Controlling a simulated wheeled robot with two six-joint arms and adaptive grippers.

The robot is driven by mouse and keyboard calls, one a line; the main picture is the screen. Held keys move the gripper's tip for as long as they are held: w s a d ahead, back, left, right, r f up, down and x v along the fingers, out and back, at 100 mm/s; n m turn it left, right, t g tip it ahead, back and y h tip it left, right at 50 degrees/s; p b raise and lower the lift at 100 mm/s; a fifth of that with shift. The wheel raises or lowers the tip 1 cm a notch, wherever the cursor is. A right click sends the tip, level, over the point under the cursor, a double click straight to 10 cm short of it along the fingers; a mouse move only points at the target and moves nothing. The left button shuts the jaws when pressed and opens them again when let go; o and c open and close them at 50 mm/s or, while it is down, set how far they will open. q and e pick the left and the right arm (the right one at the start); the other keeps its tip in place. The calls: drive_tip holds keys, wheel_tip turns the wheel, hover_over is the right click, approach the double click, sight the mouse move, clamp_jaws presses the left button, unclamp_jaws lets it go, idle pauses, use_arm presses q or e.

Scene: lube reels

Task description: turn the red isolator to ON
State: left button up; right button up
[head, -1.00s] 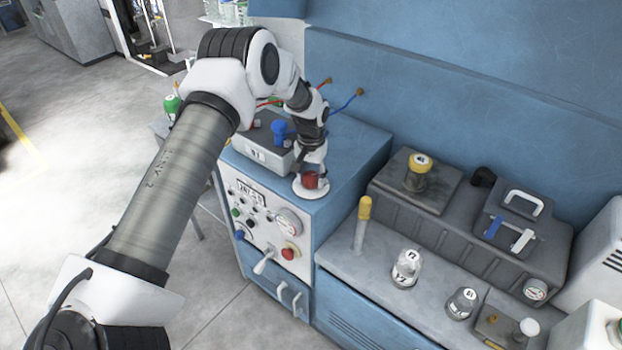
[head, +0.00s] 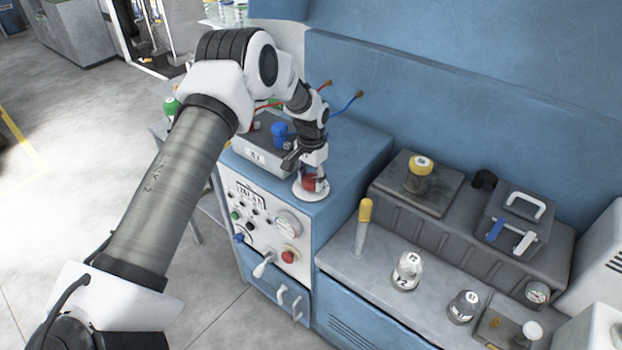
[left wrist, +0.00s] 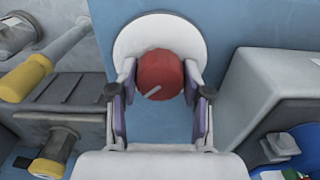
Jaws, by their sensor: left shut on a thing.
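The red isolator (head: 309,183) is a round red knob on a white round plate (head: 312,194) on top of the blue cabinet (head: 345,170). In the left wrist view the red knob (left wrist: 160,74) has a pale slanted mark on its face, pointing to the lower left. My left gripper (head: 312,178) reaches down onto it from above. In the left wrist view its two fingers (left wrist: 160,90) are shut on the knob, one on each side. No ON label is readable. My right gripper does not show.
A grey box (head: 262,155) with a blue knob stands just left of the isolator. The cabinet front has a gauge (head: 288,223), buttons and a lever. A yellow-topped post (head: 363,220) and glass jars (head: 407,271) stand on the lower bench to the right.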

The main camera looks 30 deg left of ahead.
sight(311, 178)
use_arm(q)
drive_tip(key=o, duration=1.2)
drive_tip(key=shift+s+f, duration=0.1)
drive_tip(key=shift+f, duration=0.1)
drive_tip(key=shift+c, duration=0.2)
drive_tip(key=shift+r, duration=0.1)
drive_tip(key=shift+r, duration=0.1)
wheel_tip(311, 178, up, 12)
